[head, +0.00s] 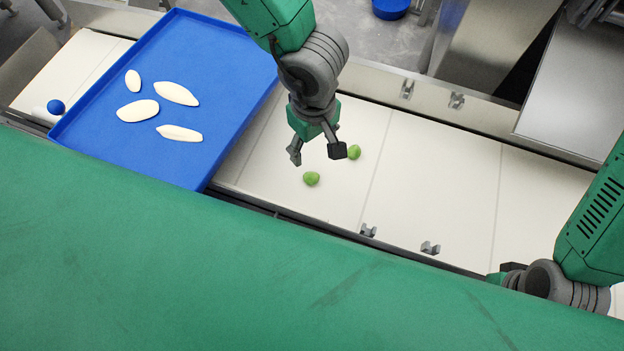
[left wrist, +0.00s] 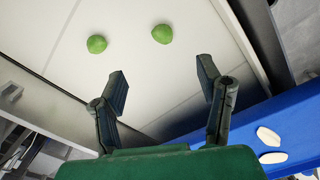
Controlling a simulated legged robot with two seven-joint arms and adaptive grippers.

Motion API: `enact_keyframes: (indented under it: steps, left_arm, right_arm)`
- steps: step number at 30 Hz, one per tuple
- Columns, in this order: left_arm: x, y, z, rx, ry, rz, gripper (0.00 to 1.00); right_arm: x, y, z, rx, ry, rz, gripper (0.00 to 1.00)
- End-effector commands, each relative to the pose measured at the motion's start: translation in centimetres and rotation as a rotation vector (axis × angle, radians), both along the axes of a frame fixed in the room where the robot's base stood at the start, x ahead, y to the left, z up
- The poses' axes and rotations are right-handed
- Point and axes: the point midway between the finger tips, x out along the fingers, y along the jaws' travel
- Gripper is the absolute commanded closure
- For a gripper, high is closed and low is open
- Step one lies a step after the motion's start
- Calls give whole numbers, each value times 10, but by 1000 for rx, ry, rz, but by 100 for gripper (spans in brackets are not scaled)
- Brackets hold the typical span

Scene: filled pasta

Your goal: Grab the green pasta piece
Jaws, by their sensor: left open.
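Two small round green pasta pieces lie apart on the white conveyor belt. The nearer one (head: 311,178) is closer to the blue tray and the other (head: 354,152) is farther right. Both show in the left wrist view, the tray-side piece (left wrist: 162,34) at upper middle and the other (left wrist: 97,44) to its left. My left gripper (head: 316,152) is open and empty above the belt, its fingers pointing down. In the left wrist view both pieces lie beyond its fingertips (left wrist: 163,84), not between them. My right gripper (head: 508,272) is mostly hidden by its arm.
A blue tray (head: 225,75) with several pale pasta pieces (head: 138,110) lies on the belt to the left. Metal rails with small brackets (head: 456,100) edge the belt (head: 430,180). The belt's right part is clear. A green surface (head: 200,270) fills the foreground.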

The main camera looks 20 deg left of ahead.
Motion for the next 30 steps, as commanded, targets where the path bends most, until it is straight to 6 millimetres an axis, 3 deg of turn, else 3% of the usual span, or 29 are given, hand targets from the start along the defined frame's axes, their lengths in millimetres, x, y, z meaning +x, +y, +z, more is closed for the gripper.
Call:
enact_keyframes:
  steps: [10, 20, 30]
  left_arm:
    - [-1, 1, -65, 2, 2, 1, 40]
    - [-2, 1, -88, 1, 2, 0, 40]
    - [-4, 2, -133, 0, 2, 0, 40]
  right_arm:
    - [0, 0, -14, 0, -1, 0, 100]
    - [0, 0, -18, 0, 0, 0, 100]
    - [0, 0, -26, 0, 0, 0, 100]
